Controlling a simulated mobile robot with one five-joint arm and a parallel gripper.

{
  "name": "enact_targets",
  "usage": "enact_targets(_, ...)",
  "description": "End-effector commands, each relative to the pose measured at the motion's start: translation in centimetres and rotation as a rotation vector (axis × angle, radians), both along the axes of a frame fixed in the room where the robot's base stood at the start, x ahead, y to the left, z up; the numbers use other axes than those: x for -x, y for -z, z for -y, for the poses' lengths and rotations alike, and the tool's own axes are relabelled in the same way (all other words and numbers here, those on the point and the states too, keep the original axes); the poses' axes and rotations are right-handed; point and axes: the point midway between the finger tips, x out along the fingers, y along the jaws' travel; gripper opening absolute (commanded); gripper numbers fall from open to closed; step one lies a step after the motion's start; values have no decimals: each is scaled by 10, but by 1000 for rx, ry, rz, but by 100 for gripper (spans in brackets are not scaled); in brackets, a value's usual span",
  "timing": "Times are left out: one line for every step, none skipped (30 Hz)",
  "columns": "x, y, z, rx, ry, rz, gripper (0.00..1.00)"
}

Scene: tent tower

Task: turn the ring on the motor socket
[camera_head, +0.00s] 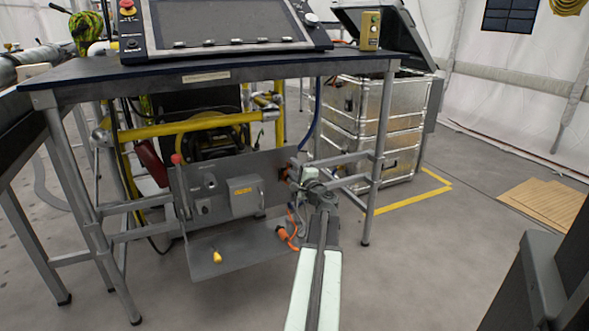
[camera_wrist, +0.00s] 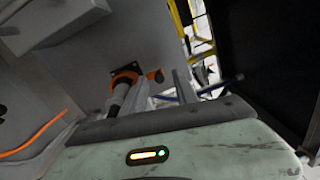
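The motor socket (camera_head: 284,173) is a small orange and dark fitting at the right edge of the grey panel under the table. In the wrist view its orange ring (camera_wrist: 124,79) sits against the grey panel, with an orange tab to its right and a dark cylindrical part below it. My gripper (camera_head: 299,174) is at the socket and partly covers it in the head view. In the wrist view the gripper's body hides the lower part of the picture. Its fingers are too unclear to show whether they are open or touch the ring.
The table's grey legs and crossbars (camera_head: 348,180) stand close to the gripper. A grey box (camera_head: 245,196) is on the panel.

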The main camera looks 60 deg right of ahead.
Motion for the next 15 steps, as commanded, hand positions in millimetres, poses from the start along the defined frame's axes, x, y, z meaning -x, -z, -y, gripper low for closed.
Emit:
enact_targets(5,0,-4,0,1,0,35)
enact_targets(8,1,-7,0,1,0,35)
enact_targets(13,1,-11,0,1,0,35)
enact_targets(17,1,-14,0,2,0,35)
enact_targets(22,2,-18,0,2,0,35)
enact_targets(29,2,-22,0,3,0,35)
enact_targets(34,2,-26,0,3,0,35)
enact_targets(39,3,-30,0,2,0,35)
enact_targets(46,3,-35,0,3,0,35)
enact_targets(51,3,-38,-1,4,0,35)
enact_targets(54,3,-40,0,3,0,35)
enact_targets(58,3,-43,0,2,0,35)
enact_targets(60,3,-44,0,2,0,35)
enact_targets(61,3,-45,0,1,0,35)
enact_targets(62,3,-45,0,1,0,35)
